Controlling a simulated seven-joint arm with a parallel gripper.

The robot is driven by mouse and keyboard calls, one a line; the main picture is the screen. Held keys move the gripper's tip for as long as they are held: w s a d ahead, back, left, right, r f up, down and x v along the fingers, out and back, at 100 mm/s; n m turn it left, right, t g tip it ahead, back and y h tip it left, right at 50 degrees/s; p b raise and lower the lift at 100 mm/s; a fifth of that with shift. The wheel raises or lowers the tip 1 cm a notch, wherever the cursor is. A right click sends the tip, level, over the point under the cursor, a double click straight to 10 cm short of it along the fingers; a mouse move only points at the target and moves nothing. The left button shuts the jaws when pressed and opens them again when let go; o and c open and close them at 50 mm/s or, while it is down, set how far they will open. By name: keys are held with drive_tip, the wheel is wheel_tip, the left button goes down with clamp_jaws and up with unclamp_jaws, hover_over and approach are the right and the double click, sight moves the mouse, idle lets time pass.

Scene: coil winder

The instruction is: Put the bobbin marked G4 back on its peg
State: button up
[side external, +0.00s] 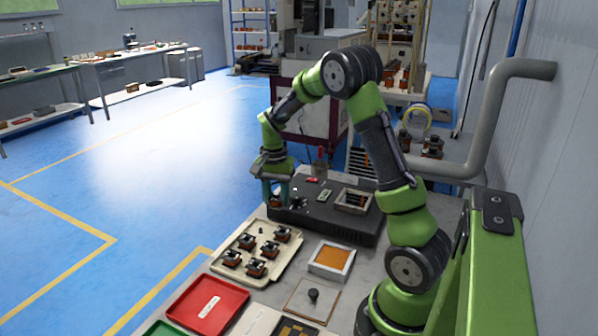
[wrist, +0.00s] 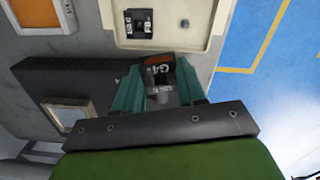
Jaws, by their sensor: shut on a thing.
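My gripper (wrist: 158,84) has its teal fingers shut on a bobbin (wrist: 155,62), which has an orange-brown end with a white marking that looks like G4. In the side external view my gripper (side external: 277,190) holds it over the left end of the black box; its lower part is hard to make out. The cream tray (wrist: 206,8) lies beyond the fingertips in the wrist view. A bare grey peg (wrist: 185,23) stands in it, beside a seated bobbin (wrist: 139,23). In the side external view the tray (side external: 222,268) holds several bobbins and a small bare peg (side external: 261,230).
The black box (side external: 340,225) stands behind the tray, with small items on top. A white box with an orange inside (side external: 332,258) and a board with a black knob (side external: 312,295) are to the tray's right. A red tray (side external: 208,306) is in front.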

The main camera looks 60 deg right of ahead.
drive_tip(key=shift+m, duration=0.8)
drive_tip(key=w+a, duration=0.1)
drive_tip(key=a, duration=0.1)
drive_tip(key=w+a, duration=0.1)
drive_tip(key=w, duration=0.1)
drive_tip(key=shift+w+a+f, duration=0.2)
drive_tip(key=shift+a+f, duration=0.15)
drive_tip(key=shift+w+d+m, duration=0.1)
drive_tip(key=shift+m, duration=0.3)
hover_over(263, 230)
drive_tip(key=a, duration=0.1)
drive_tip(key=shift+a+f, duration=0.2)
drive_tip(key=shift+f, duration=2.25)
drive_tip(key=shift+f, duration=0.3)
drive_tip(key=shift+f, duration=0.75)
drive_tip(key=o, duration=1.1)
drive_tip(key=shift+o, duration=0.2)
